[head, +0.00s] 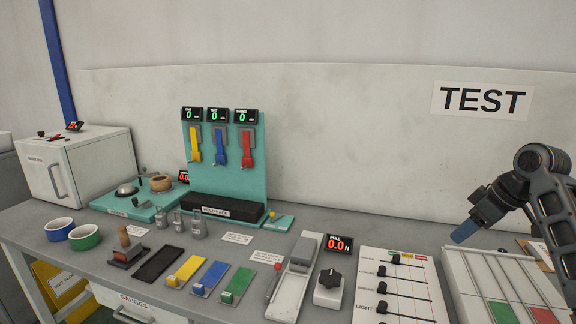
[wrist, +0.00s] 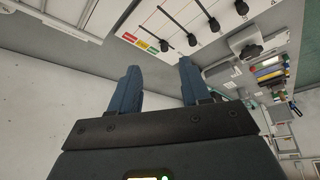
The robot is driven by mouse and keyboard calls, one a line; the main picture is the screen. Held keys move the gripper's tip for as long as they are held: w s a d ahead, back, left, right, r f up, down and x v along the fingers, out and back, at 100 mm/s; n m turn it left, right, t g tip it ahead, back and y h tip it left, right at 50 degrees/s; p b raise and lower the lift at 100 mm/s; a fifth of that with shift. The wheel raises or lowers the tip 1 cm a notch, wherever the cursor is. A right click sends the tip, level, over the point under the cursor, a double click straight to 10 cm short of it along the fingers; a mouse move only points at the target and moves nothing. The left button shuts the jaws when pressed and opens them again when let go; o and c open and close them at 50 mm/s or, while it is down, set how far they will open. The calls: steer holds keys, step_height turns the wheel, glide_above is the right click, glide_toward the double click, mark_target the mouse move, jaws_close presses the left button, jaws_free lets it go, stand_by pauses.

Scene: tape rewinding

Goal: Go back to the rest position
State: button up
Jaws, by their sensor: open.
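My gripper (head: 465,232) is at the right in the head view, raised above the bench near the white panel with long slats. Its blue fingers point down and to the left. In the wrist view my gripper (wrist: 158,82) has its two blue fingers spread well apart with nothing between them. The slider panel (head: 402,290) stands on the bench to the left of my gripper. The same slider panel (wrist: 165,25) shows beyond the fingertips in the wrist view.
The slatted panel (head: 480,285) lies below my gripper. A white cabinet (head: 85,165) stands at the far left. The wall with a TEST sign (head: 483,99) is behind.

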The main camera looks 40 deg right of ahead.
steer(key=w+a+f+t, duration=0.2)
steer(key=w+a, duration=0.4)
steer(key=a, duration=0.1)
steer(key=w+a+f+m+t, duration=0.1)
steer(key=w+a+f, duration=0.2)
steer(key=w+a, duration=0.4)
steer(key=w+a+f+t, duration=0.2)
steer(key=w+a, duration=0.5)
steer(key=shift+f+m+t, duration=0.25)
steer(key=shift+m+t, duration=0.05)
steer(key=shift+m, duration=0.1)
steer(key=s+a+f+m+t+h, duration=0.1)
steer(key=s+a+f, duration=0.2)
steer(key=a, duration=0.7)
steer(key=s+a+f+m+t, duration=0.1)
steer(key=s+a+f, duration=0.2)
steer(key=a, duration=0.7)
steer(key=s+a, duration=0.6)
steer(key=s, duration=0.3)
steer(key=s+a+r+n+t+y, duration=0.1)
steer(key=s+r+n, duration=0.25)
steer(key=s, duration=0.45)
steer(key=s+r+n+t+y, duration=0.1)
steer(key=s+r+n, duration=0.1)
steer(key=s+r, duration=0.45)
step_height(320, 180, down, 11)
steer(key=s+b, duration=0.2)
steer(key=b, duration=0.8)
steer(key=shift+f, duration=0.2)
steer(key=shift+a, duration=0.1)
